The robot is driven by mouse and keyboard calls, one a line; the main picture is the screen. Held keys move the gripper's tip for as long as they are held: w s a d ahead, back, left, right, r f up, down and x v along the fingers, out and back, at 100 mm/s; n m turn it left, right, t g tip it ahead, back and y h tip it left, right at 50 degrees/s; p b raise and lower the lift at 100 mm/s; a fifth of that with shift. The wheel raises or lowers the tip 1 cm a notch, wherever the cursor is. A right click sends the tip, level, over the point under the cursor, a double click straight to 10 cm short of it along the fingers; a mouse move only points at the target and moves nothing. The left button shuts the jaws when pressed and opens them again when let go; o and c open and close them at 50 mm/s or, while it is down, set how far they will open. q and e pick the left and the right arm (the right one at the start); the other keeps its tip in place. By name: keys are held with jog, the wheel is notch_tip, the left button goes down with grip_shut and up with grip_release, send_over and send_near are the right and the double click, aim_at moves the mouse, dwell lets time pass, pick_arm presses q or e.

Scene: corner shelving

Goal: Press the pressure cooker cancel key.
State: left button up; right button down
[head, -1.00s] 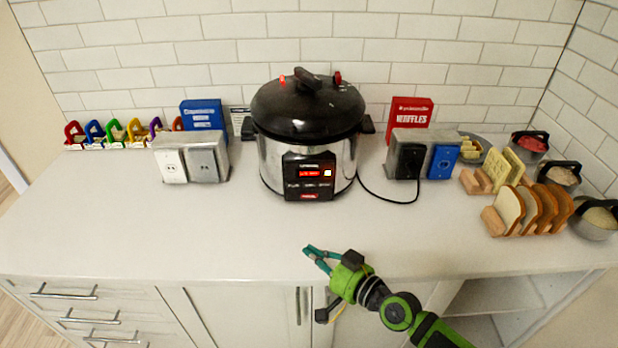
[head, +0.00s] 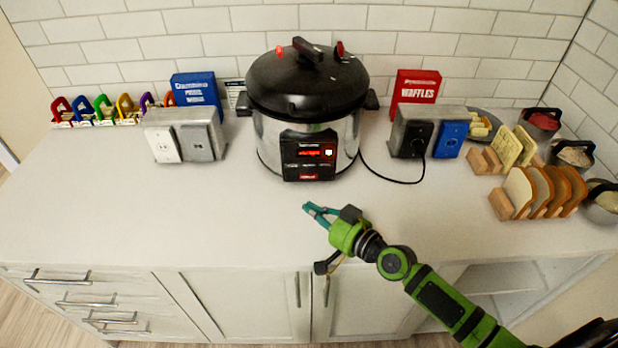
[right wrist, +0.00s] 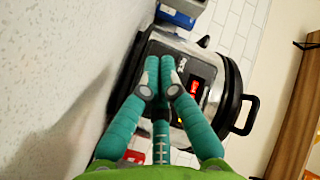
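The pressure cooker (head: 270,140), silver with a black lid, stands at the back of the counter. Its black front panel (head: 290,171) has a lit red display (head: 311,152) and several small keys. A red key (head: 309,177) is at the bottom of the panel; its label is too small to read. My right gripper (head: 312,210) is above the counter in front of the panel, apart from it. In the right wrist view its teal fingertips (right wrist: 160,64) are together with nothing seen between them, and they cover part of the panel. My left gripper is out of view.
Outlet boxes (head: 200,141) (head: 448,138) flank the cooker, and a black cord (head: 390,181) curves from its right side. Bread slices in a wooden rack (head: 500,206) and bowls (head: 541,124) stand at the right. The counter's left front (head: 130,220) is clear.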

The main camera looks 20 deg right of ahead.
aim_at(302, 178)
jog(key=w+b, duration=0.1)
jog(key=w, duration=0.1)
jog(key=w+d+b, duration=0.1)
jog(key=w, duration=0.1)
jog(key=shift+w+d+f, duration=0.15)
jog(key=shift+w+f, duration=0.05)
jog(key=shift+w, duration=0.2)
jog(key=shift+w+d+r+b, duration=0.1)
jog(key=shift+w+d+b, duration=0.1)
jog(key=shift+w, duration=0.2)
jog(key=shift+w+d+r+b, duration=0.1)
jog(key=shift+w+b, duration=0.05)
jog(key=shift+w, duration=0.25)
dwell(0.4)
jog(key=shift+f, duration=0.1)
jog(key=shift+w+b, duration=0.35)
jog(key=shift+w, duration=0.05)
jog(key=shift+w+d, duration=0.15)
jog(key=shift+w, duration=0.15)
dwell(0.6)
jog(key=shift+s, duration=0.1)
jog(key=shift+s+a, duration=0.2)
jog(key=shift+s, duration=0.45)
